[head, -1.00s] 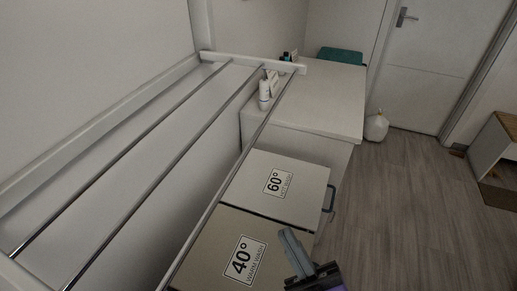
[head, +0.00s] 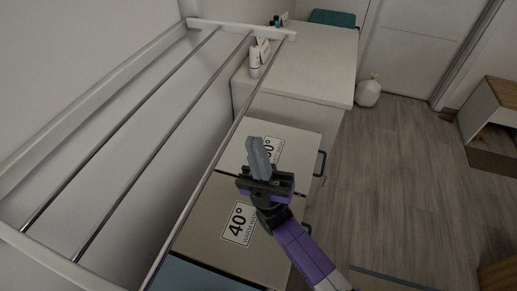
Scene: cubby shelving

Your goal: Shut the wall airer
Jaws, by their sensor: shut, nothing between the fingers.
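The wall airer (head: 184,29) is a white frame with several thin metal rods, on the left in the head view. It is folded out from the wall, and its outer rod runs diagonally past the bins. My gripper (head: 258,143) is shut and empty, with its grey fingers pointing up in the picture. It appears to the right of the outer rod, in front of the labelled bins, and looks apart from the airer. The fingers cover part of the 60° label.
Bins labelled 60° (head: 300,137) and 40° (head: 205,229) stand below and right of the airer. A white counter (head: 325,60) with a white bottle (head: 254,58) is behind. A white bag (head: 368,93) and a low bench (head: 490,108) stand farther right. Open wooden floor (head: 390,190) lies between.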

